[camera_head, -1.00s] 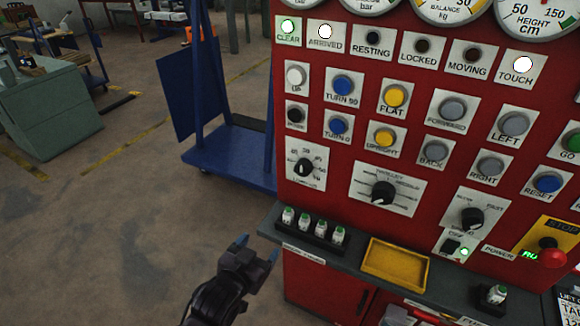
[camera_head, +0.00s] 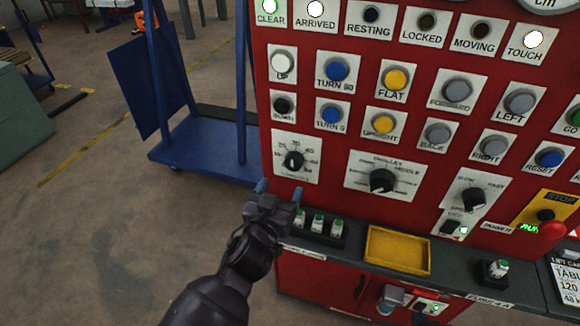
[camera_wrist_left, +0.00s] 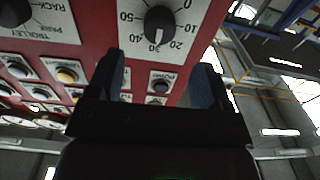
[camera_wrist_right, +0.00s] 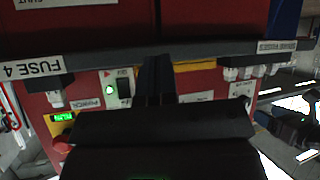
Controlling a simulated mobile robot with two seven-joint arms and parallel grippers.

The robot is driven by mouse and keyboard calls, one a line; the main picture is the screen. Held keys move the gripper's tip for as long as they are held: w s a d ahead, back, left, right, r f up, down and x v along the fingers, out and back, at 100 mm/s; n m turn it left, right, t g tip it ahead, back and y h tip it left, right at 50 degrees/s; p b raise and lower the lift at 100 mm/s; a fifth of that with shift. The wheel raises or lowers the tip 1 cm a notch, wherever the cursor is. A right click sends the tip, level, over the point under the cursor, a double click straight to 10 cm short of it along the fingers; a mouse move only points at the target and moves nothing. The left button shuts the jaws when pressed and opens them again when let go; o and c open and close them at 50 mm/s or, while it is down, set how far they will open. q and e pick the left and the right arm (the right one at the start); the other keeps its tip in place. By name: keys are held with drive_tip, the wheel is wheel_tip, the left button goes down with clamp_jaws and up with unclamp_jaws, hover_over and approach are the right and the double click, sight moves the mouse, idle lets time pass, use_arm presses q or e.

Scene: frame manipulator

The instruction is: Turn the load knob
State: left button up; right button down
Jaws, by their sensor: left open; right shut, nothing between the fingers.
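The load knob (camera_head: 293,160) is a black knob on a white scale plate at the lower left of the red panel. In the left wrist view the knob (camera_wrist_left: 160,25) is at the top, its white mark pointing near 30. My left gripper (camera_head: 280,191) is open, with blue fingertips, just below the scale plate in the head view. Nothing is between its fingers, and the knob lies beyond them, apparently apart. My right gripper (camera_wrist_right: 160,68) is shut and empty in the right wrist view, in front of the panel's lower shelf. I cannot make it out clearly in the head view.
A ledge with several fuses (camera_head: 318,224) and a yellow tray (camera_head: 397,250) juts out below the knobs. The trolley knob (camera_head: 382,181) sits right of the load knob. A red stop button (camera_head: 553,231) is far right. A blue cart (camera_head: 205,150) stands at left.

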sight(292, 166)
use_arm(q)
drive_tip(key=x, duration=0.8)
use_arm(e)
drive_tip(key=shift+w+a+r, duration=0.2)
drive_tip(key=shift+w+a, duration=0.15)
drive_tip(key=shift+w, duration=0.25)
use_arm(q)
drive_tip(key=shift+c, duration=0.8)
drive_tip(key=c, duration=0.8)
drive_tip(key=shift+o, duration=0.2)
use_arm(e)
drive_tip(key=shift+s+d+f, duration=0.15)
drive_tip(key=shift+s, duration=0.25)
drive_tip(key=shift+w, duration=0.1)
